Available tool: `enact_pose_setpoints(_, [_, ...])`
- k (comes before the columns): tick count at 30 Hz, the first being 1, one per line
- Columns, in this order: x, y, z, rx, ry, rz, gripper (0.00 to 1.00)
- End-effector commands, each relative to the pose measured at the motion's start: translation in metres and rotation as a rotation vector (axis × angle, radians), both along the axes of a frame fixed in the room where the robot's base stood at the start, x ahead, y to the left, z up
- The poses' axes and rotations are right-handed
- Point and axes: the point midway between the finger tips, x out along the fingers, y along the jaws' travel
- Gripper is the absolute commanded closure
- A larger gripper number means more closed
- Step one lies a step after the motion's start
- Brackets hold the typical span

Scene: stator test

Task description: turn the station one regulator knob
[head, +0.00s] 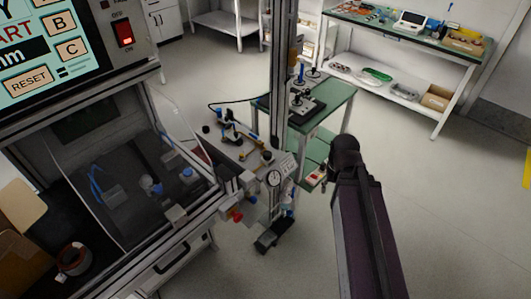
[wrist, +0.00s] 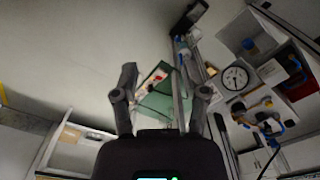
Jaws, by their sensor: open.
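The station with a round white pressure gauge (head: 273,178) stands left of my arm in the head view. Small blue fittings (head: 289,207) sit below the gauge, and a red knob-like part (head: 235,215) is at the lower left; which part is the regulator knob I cannot tell. In the wrist view the gauge (wrist: 236,78) is right of my gripper (wrist: 165,82), and blue fittings (wrist: 182,47) show above and beyond the fingertips. My gripper is open, with nothing visibly held between its fingers. In the head view the fingers cannot be made out.
A green-topped table (head: 330,105) stands behind the station, and a workbench (head: 400,35) is at the back right. A black pedal (head: 272,237) lies on the floor below the gauge. A clear-guarded cabinet (head: 130,190) fills the left. Floor at right is clear.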

Motion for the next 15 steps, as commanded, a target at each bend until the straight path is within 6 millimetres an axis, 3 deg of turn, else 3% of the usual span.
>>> enact_pose_setpoints(3, [0.000,0.000,0.000,0.000,0.000,0.000,0.43])
enact_pose_setpoints(6, [0.001,0.000,0.000,0.000,0.000,0.000,0.16])
enact_pose_setpoints(7, [0.002,0.001,0.000,0.000,0.000,-0.001,0.13])
enact_pose_setpoints(11, [0.013,0.006,0.001,0.000,0.000,-0.009,0.13])
enact_pose_setpoints(15, [0.040,0.017,0.002,0.000,0.000,-0.040,0.13])
